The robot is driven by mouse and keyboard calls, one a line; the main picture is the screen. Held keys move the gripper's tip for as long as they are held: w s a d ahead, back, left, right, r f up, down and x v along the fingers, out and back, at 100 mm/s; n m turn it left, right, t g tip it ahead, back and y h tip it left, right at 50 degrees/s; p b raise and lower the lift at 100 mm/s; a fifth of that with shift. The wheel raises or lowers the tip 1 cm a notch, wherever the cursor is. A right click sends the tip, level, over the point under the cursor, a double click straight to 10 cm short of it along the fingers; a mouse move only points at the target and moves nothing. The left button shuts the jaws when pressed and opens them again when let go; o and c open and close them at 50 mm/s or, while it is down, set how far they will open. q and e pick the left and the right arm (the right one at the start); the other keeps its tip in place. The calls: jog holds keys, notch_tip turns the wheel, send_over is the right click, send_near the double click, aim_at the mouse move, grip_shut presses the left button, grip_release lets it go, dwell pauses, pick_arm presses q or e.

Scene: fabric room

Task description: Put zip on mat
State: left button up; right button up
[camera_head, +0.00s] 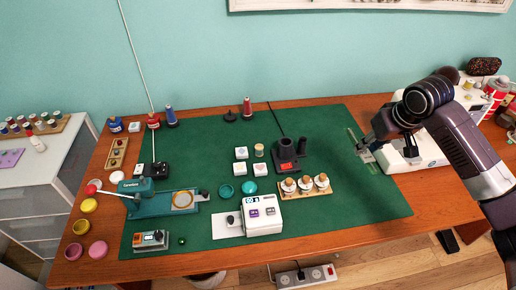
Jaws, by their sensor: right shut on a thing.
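My right gripper (366,153) comes in from the right and is shut on a thin, pale, see-through strip (353,139), which looks like the zip. The strip is tilted, with its upper end pointing up and left, and shows against the right part of the green mat (350,222). The gripper's fingers hide its lower part. I cannot tell whether the strip touches the mat or hangs above it. My left gripper is not in view.
A wooden stand with three capped jars (306,188) is left of the gripper. A white device (262,216) and a green tool (165,202) stand on the mat. A white machine (425,150) is beside my right arm. The mat's front right is clear.

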notch_tip(320, 180, up, 2)
jog(key=w+d, duration=0.2)
jog(key=p, duration=0.1)
send_over(352, 183)
jog(key=s, duration=0.2)
jog(key=f, duration=1.5)
jog(key=shift+w+d, duration=0.1)
jog(key=shift+w, duration=0.15)
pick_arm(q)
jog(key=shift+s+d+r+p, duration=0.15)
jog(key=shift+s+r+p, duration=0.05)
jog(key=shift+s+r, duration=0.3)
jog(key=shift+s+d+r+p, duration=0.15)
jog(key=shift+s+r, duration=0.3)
pick_arm(e)
jog(key=shift+f, duration=2.4)
jog(key=o, duration=0.7)
jog(key=shift+f, duration=0.1)
jog(key=shift+o, duration=0.2)
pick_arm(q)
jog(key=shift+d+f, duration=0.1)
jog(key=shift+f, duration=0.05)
pick_arm(e)
jog(key=v, duration=1.2)
jog(key=shift+s, duration=0.1)
